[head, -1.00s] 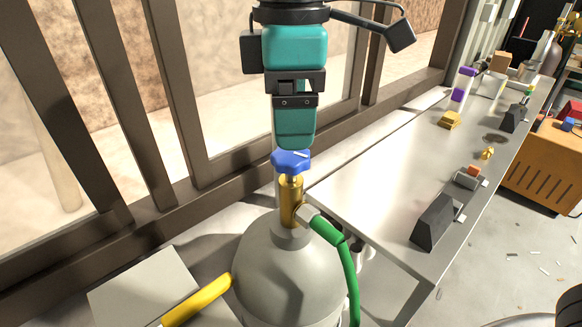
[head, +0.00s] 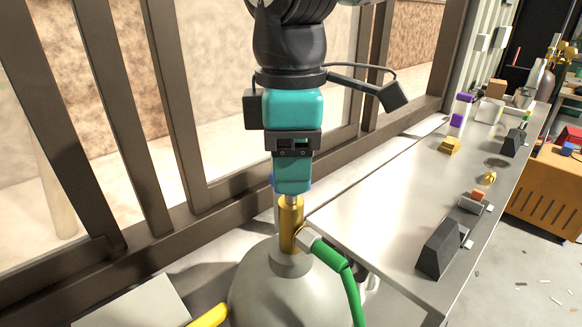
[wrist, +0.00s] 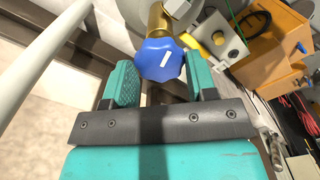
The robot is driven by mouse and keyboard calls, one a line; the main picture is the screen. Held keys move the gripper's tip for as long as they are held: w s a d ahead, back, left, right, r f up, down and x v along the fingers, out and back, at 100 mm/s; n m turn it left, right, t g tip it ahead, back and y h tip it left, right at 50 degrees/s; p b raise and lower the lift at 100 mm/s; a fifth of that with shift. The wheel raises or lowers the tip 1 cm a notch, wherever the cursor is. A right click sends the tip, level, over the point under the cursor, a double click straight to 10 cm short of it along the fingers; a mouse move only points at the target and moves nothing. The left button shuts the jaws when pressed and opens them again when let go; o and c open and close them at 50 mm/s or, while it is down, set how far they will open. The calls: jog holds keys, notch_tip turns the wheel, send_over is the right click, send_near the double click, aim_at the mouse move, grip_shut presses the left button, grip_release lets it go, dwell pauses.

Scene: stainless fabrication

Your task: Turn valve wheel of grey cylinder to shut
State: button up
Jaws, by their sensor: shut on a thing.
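The grey cylinder (head: 285,285) stands upright with a brass valve (head: 290,222) on top. A green hose (head: 335,262) joins the valve at its right side. The blue valve wheel (wrist: 160,60) sits between my gripper's two teal fingers in the wrist view, with a white mark on its face. In the head view only a sliver of the wheel shows behind the fingers. My gripper (head: 293,188) points down over the valve and is shut on the wheel.
A steel bench (head: 370,205) stands close to the right, with a dark block (head: 438,250) and a yellow block (head: 449,145) on it. Brown window bars (head: 180,100) rise close behind and left. A yellow bar (head: 208,317) is at front left.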

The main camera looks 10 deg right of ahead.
jog(key=m+p, duration=0.1)
jog(key=m, duration=0.1)
jog(key=shift+r+m, duration=0.1)
jog(key=shift+m, duration=1)
jog(key=shift+m+p, duration=0.45)
jog(key=shift+m, duration=1.85)
